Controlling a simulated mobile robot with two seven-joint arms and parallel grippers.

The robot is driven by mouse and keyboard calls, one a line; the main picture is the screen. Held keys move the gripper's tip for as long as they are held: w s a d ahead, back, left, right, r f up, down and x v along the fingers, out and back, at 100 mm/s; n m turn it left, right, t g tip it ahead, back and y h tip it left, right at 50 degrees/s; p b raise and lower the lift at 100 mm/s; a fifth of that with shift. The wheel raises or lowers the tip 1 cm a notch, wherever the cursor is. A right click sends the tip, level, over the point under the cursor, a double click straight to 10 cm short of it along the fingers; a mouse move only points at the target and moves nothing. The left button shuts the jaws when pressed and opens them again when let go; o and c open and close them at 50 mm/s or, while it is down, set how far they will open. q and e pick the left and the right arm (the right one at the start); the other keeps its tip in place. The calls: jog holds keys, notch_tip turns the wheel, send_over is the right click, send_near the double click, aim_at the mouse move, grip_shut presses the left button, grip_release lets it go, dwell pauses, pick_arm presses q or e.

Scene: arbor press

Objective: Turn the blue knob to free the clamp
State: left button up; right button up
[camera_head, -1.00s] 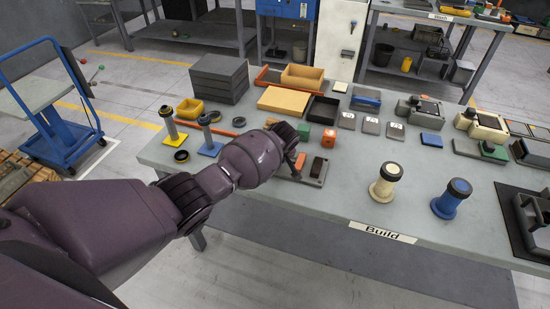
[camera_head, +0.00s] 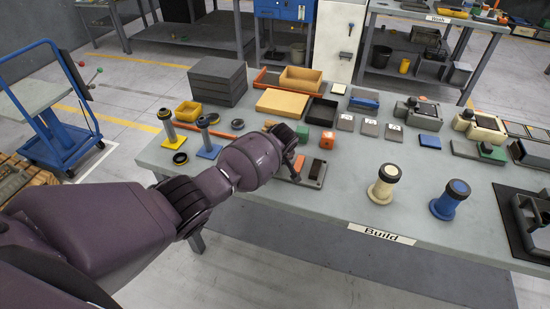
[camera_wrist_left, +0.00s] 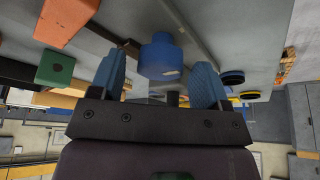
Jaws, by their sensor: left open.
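The blue knob (camera_wrist_left: 161,56) shows in the left wrist view, with a small light mark on its side. My left gripper (camera_wrist_left: 158,68) is open, with one blue fingertip on each side of the knob. A gap shows between the knob and each finger, and no contact is visible. In the head view my left wrist hides the knob and most of the gripper (camera_head: 294,162). The gripper is over a grey fixture plate (camera_head: 314,181) that carries a dark brown block (camera_head: 317,168). I cannot make out the clamp. My right gripper is in neither view.
An orange cube (camera_head: 327,141) and a green cube (camera_head: 303,132) stand just behind the fixture. A yellow post (camera_head: 167,124) and a blue-based post (camera_head: 205,135) stand left. Cream (camera_head: 384,184) and blue (camera_head: 451,200) spools stand right. The table front around the Build label (camera_head: 380,233) is clear.

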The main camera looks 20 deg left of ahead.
pick_arm(q)
jog(key=v, duration=1)
jog(key=shift+s+r, duration=0.15)
jog(key=shift+r, duration=0.1)
jog(key=shift+d, duration=0.1)
jog(key=w+d+r+m+t+h, duration=0.4)
jog(key=w+d+r+m+t, duration=0.1)
jog(key=r+m+t, duration=0.35)
jog(key=s+a+f+b, duration=0.1)
jog(key=s+a+f, duration=0.4)
jog(key=s, duration=0.8)
jog(key=s+a+f+y, duration=0.1)
jog(key=s+a+f, duration=0.4)
jog(key=s+f, duration=0.4)
jog(key=s+a+f+b, duration=0.1)
jog(key=s+a+f, duration=0.4)
jog(key=s, duration=1.2)
notch_tip(320, 180, down, 3)
jog(key=shift+a+r+b, duration=0.1)
jog(key=shift+a+b, duration=0.15)
jog(key=shift+b, duration=0.1)
